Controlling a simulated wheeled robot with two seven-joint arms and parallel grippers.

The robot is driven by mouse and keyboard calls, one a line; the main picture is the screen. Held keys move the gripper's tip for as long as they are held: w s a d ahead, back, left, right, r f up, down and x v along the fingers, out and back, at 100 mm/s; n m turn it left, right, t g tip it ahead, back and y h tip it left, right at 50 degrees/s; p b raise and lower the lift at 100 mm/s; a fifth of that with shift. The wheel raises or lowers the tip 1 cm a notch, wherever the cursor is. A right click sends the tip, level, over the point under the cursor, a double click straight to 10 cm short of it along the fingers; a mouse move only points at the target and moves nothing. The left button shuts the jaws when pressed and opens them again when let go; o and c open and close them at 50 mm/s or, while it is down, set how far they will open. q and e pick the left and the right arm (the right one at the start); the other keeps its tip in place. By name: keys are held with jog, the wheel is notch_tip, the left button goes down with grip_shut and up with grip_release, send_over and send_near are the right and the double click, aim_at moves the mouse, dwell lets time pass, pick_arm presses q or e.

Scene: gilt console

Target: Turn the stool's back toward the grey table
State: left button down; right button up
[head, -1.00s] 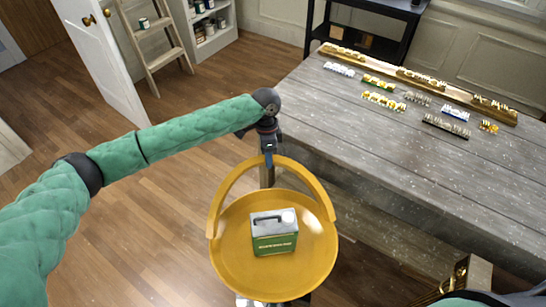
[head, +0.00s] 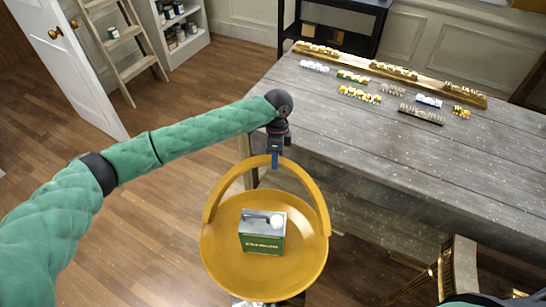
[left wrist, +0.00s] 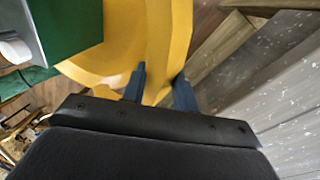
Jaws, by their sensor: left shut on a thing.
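The yellow stool (head: 230,271) stands in front of the grey table (head: 400,166), its curved back rail (head: 232,178) on the side toward the table's near left corner. A green and grey can (head: 262,233) stands upright on the seat. My left gripper (head: 275,163) is shut on the top of the stool's back rail. In the left wrist view the two blue fingers (left wrist: 159,88) sit on either side of the yellow rail, and part of the can (left wrist: 75,25) shows. My right gripper is not in view; only a bit of green arm shows at the lower right corner.
Several small gilt pieces (head: 360,94) and a long gilt strip (head: 390,70) lie on the table's far side. A gilt-framed piece (head: 458,268) stands at the lower right. A ladder (head: 125,45) and open white door (head: 70,65) are at the back left. The floor left of the stool is clear.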

pick_arm(q)
jog(key=shift+d+r, duration=0.15)
jog(key=c, duration=1.3)
grip_release()
jog(key=shift+c, duration=0.2)
jog(key=shift+o, duration=1.2)
jog(key=shift+w+r+b, duration=0.1)
jog(key=shift+r+b, duration=0.25)
jog(key=shift+w+d+r+b, duration=0.15)
jog(key=shift+r+b, duration=0.15)
jog(key=shift+r, duration=0.3)
jog(key=shift+w+a+r+b, duration=0.1)
jog(key=shift+r+b, duration=0.2)
jog(key=shift+r, duration=0.25)
jog(key=shift+w+d+r+b, duration=0.1)
jog(key=shift+w+r+b, duration=0.1)
jog(key=shift+r, duration=0.55)
jog(key=shift+w+r+b, duration=0.1)
jog(key=shift+r+b, duration=0.15)
jog(key=shift+r, duration=0.45)
jog(key=shift+w+d+r+b, duration=0.1)
jog(key=shift+r+b, duration=0.1)
jog(key=shift+r, duration=0.55)
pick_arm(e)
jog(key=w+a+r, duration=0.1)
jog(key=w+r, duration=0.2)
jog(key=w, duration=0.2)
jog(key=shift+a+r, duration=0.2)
